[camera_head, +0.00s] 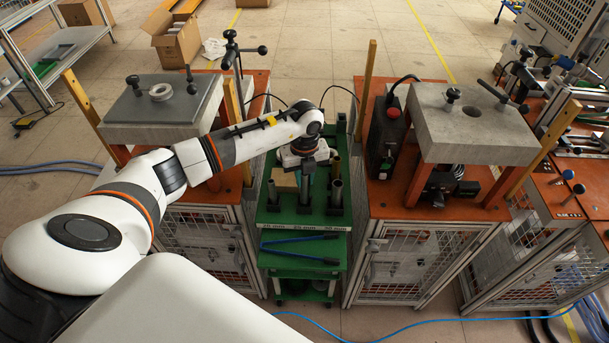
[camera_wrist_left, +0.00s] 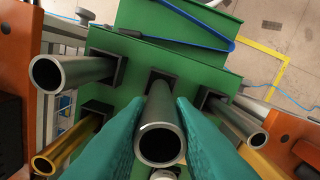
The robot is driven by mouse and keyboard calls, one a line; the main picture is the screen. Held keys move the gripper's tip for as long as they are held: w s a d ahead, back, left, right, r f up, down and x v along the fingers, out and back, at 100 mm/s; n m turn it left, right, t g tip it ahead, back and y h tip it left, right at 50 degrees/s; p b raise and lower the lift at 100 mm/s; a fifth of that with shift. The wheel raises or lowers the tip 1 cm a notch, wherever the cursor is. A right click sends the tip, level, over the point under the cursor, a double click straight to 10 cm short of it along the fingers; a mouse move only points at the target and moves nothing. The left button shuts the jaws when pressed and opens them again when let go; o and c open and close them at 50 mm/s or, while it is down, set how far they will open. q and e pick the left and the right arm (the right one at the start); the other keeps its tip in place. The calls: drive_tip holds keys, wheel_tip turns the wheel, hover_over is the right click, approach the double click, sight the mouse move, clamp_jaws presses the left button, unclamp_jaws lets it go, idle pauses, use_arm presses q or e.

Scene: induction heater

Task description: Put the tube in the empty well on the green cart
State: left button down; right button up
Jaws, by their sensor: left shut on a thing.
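My left gripper (camera_head: 306,166) is over the green cart (camera_head: 285,218). In the left wrist view its teal fingers are shut on a grey metal tube (camera_wrist_left: 160,143), its open end toward the camera. The tube's far end meets the middle black well (camera_wrist_left: 162,75) at the cart's edge; I cannot tell how deep it sits in it. In the head view the tube (camera_head: 305,187) looks upright over that well. Other grey tubes stand in wells to either side (camera_wrist_left: 75,72) (camera_wrist_left: 238,122). A brass tube (camera_wrist_left: 62,147) stands in another well. My right gripper is out of view.
A blue-handled tool (camera_head: 300,240) lies on the cart's lower shelf. Orange-topped stations flank the cart closely, with a grey plate (camera_head: 165,105) on the left one and a grey block (camera_head: 470,125) on the right one. A wooden block (camera_head: 284,181) lies on the cart.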

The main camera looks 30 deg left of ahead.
sight(304, 185)
use_arm(q)
drive_tip(key=shift+f, duration=0.1)
idle(0.3)
drive_tip(key=shift+f+b, duration=0.7)
drive_tip(key=shift+f, duration=0.05)
drive_tip(key=shift+f+b, duration=0.7)
drive_tip(key=shift+f, duration=0.3)
drive_tip(key=c, duration=1.2)
unclamp_jaws()
drive_tip(key=shift+o, duration=0.2)
wheel_tip(304, 185, up, 12)
drive_tip(key=b, duration=0.2)
